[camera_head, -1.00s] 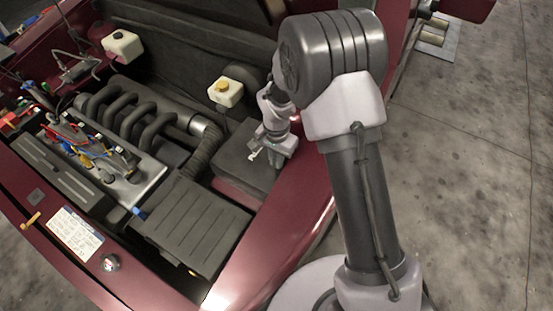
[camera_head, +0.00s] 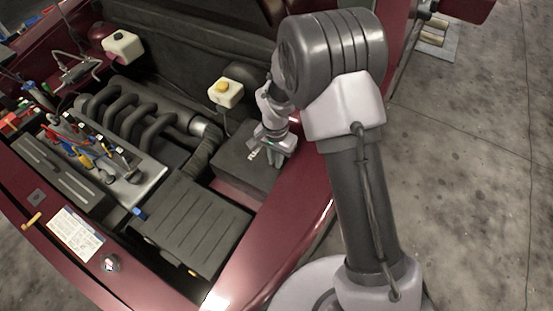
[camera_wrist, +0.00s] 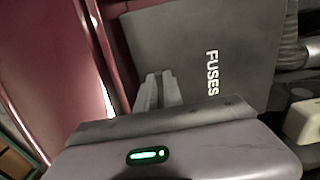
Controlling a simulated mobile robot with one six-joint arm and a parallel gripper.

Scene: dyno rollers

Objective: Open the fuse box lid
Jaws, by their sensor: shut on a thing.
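The fuse box lid (camera_head: 236,156) is a dark grey flat panel in the engine bay, beside the red fender. In the wrist view the lid (camera_wrist: 225,40) fills the upper middle and bears the white word FUSES. My gripper (camera_head: 275,163) is at the lid's fender-side edge. In the wrist view the gripper's pale fingertips (camera_wrist: 158,92) are close together, shut on the lid near its edge. The exact contact is partly hidden by the gripper body. The lid looks down on its box, and any small gap under it cannot be told.
A white reservoir with a yellow cap (camera_head: 224,93) stands just behind the fuse box. A ribbed hose and a black ribbed cover (camera_head: 192,225) lie to its left and front. The red fender (camera_head: 290,225) runs along the right, with open floor beyond.

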